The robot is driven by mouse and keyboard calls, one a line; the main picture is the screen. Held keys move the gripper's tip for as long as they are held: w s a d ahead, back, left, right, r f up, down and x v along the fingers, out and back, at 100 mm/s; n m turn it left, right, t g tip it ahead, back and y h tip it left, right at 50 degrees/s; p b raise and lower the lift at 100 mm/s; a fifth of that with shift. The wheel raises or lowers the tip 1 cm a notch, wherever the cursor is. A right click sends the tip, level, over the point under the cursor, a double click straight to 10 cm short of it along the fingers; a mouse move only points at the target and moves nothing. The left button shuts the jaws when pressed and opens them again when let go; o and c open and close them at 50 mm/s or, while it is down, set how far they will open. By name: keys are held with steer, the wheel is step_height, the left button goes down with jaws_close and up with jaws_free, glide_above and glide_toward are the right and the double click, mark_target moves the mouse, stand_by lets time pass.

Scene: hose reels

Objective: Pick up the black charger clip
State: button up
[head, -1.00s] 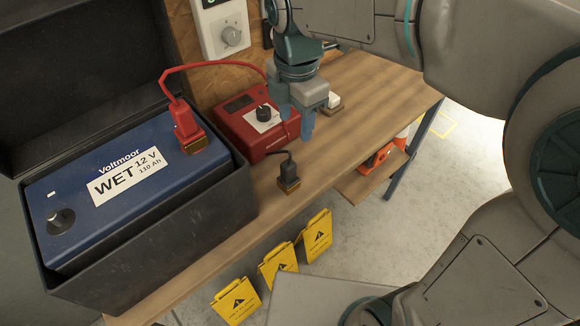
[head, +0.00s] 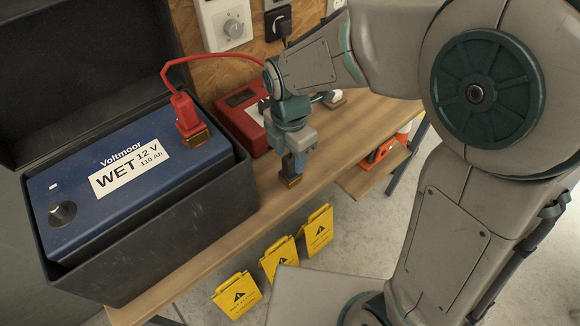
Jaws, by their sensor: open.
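The black charger clip (head: 289,180) stands on the wooden bench in front of the red charger (head: 243,121). The red clip (head: 187,114) sits on the blue battery (head: 125,185), with a red cable running towards the charger.
The battery stands in a black open-lidded box (head: 170,245) at the left. A wall dial (head: 233,29) and a plugged-in socket (head: 279,22) are behind. An orange item (head: 377,153) lies on a lower shelf.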

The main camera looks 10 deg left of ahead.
steer(key=shift+f, duration=0.75)
jaws_close()
steer(key=shift+r, duration=0.15)
